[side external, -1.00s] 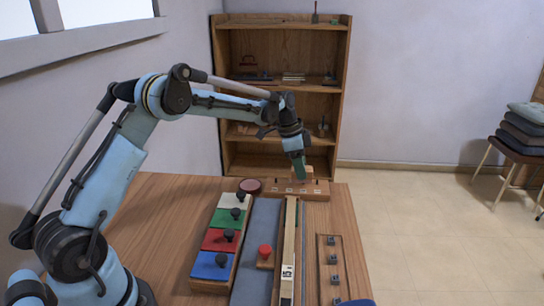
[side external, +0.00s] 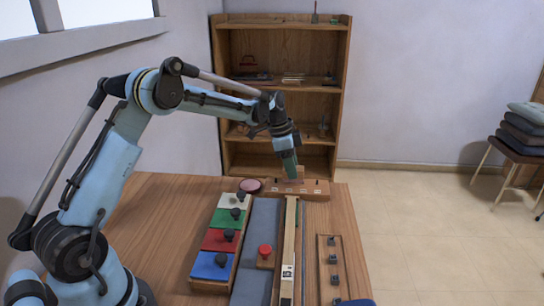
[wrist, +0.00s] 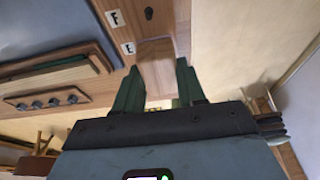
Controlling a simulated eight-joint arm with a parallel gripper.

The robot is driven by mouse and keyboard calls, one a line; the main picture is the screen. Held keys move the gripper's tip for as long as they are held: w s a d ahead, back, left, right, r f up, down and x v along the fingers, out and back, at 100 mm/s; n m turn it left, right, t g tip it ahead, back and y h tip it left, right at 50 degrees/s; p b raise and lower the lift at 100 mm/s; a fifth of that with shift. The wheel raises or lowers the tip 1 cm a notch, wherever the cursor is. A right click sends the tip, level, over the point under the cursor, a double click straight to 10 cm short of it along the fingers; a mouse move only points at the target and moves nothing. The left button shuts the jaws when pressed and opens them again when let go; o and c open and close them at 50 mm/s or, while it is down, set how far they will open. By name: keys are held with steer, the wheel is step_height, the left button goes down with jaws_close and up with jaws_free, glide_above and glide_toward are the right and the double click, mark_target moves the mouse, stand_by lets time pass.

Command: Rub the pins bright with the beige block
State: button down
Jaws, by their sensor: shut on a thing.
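My gripper (side external: 290,168) is shut on the beige block, low over the wooden pin rail (side external: 322,193) at the far end of the table. In the wrist view the beige block (wrist: 155,52) lies between the green fingers (wrist: 159,82), over the rail's face. Whether it touches a pin cannot be made out. One dark pin (wrist: 149,13) shows beside the block, by the letter tags F (wrist: 115,18) and E (wrist: 129,48). A dark pin (side external: 317,183) also stands at the rail's right end. Other pins are hidden or too small to judge for brightness.
Coloured panels with knobs (side external: 221,240), a grey strip with a red knob (side external: 265,251), a long key piece (side external: 290,230) and a hook board (side external: 333,270) fill the nearer table. A shelf (side external: 283,90) stands behind.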

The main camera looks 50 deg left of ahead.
steer(key=shift+s+a, duration=1.05)
steer(key=shift+s, duration=0.05)
steer(key=shift+w+d, duration=2.95)
steer(key=shift+s+a, duration=3.05)
steer(key=shift+a, duration=0.05)
step_height(320, 180, up, 8)
steer(key=shift+d, duration=0.1)
steer(key=shift+r, duration=0.1)
steer(key=s+d+r+n+y, duration=0.1)
steer(key=s+d+r+n, duration=0.1)
steer(key=s+d+n, duration=0.2)
steer(key=s+d+r+n+t+y, duration=0.1)
steer(key=s+d+r+n, duration=0.2)
steer(key=s+d, duration=0.6)
steer(key=shift+s+d+n, duration=0.2)
steer(key=shift+s+n, duration=0.8)
steer(key=shift+s, duration=1.1)
